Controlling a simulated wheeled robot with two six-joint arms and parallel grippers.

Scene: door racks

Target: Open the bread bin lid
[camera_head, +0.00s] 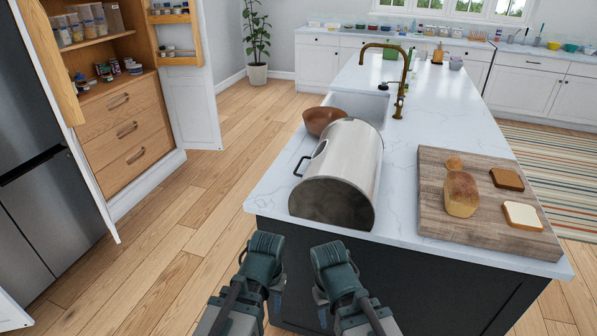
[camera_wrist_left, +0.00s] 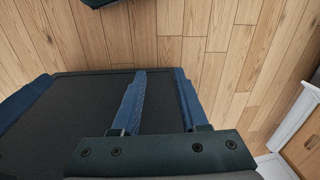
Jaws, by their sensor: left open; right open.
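The bread bin (camera_head: 340,165) is a silver, rounded bin with a dark end, lying near the front left edge of the white island counter. Its curved lid looks shut, and a black handle (camera_head: 301,167) sticks out on its left side. My left gripper (camera_head: 276,300) is low in front of the island, below the counter top, away from the bin. In the left wrist view its two blue fingers (camera_wrist_left: 158,103) are apart with nothing between them. My right gripper (camera_head: 321,314) is beside it, also below counter height and open; its fingertips are partly hidden.
A brown bowl (camera_head: 323,120) stands behind the bin. A wooden board (camera_head: 440,225) with bread lies to the right. The sink (camera_head: 362,107) and brass faucet (camera_head: 399,85) are farther back. Wooden floor (camera_head: 190,225) is clear left of the island. An open cupboard (camera_head: 120,130) stands farther left.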

